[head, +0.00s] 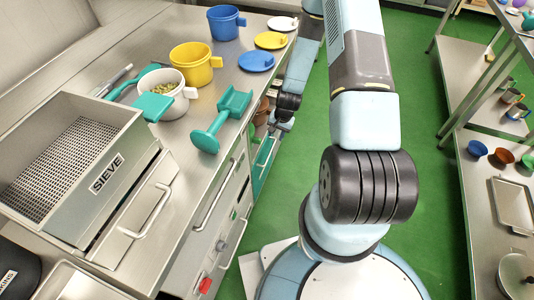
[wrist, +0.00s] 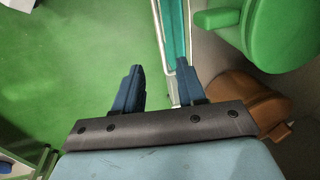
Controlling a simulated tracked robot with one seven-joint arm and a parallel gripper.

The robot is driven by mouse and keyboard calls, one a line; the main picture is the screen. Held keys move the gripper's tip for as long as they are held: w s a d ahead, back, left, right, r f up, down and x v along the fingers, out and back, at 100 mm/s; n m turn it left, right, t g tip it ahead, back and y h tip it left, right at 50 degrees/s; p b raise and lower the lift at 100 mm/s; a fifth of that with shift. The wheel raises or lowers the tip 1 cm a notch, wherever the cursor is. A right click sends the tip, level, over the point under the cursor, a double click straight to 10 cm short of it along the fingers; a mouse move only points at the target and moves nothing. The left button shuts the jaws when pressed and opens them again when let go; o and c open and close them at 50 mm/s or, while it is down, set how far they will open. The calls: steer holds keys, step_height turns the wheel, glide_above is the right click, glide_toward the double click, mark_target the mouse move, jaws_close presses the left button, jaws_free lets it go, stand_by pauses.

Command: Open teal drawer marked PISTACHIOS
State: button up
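The teal drawer front (head: 262,168) is on the counter's aisle side, partly hidden by my arm; its marking is not readable. In the wrist view the teal front (wrist: 174,32) shows as a narrow strip with pale metal edges. A pale bar (wrist: 161,50) runs along its left side, between my fingers. My gripper (wrist: 158,82) is open; its left finger is clear of the bar and its right finger overlaps the strip's end. Contact cannot be told. A brown pot (wrist: 245,100) and a green vessel (wrist: 280,30) are right of the strip, apparently behind the front. In the head view my gripper (head: 282,128) is beside the drawer.
The counter holds a sieve box (head: 75,165), a white pot (head: 172,98), yellow (head: 195,66) and blue (head: 226,24) pots, lids, and a teal tool (head: 215,125). Other drawers with bar handles (head: 220,195) are nearer. Green floor (head: 425,180) is free up to the right shelves.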

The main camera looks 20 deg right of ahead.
mark_target(269, 154)
steer(key=f, duration=0.4)
steer(key=w+a+f, duration=0.1)
steer(key=f, duration=0.4)
steer(key=a+f, duration=0.1)
steer(key=f, duration=0.4)
steer(key=shift+w+a, duration=0.15)
jaws_close()
steer(key=shift+a, duration=0.1)
stand_by(0.5)
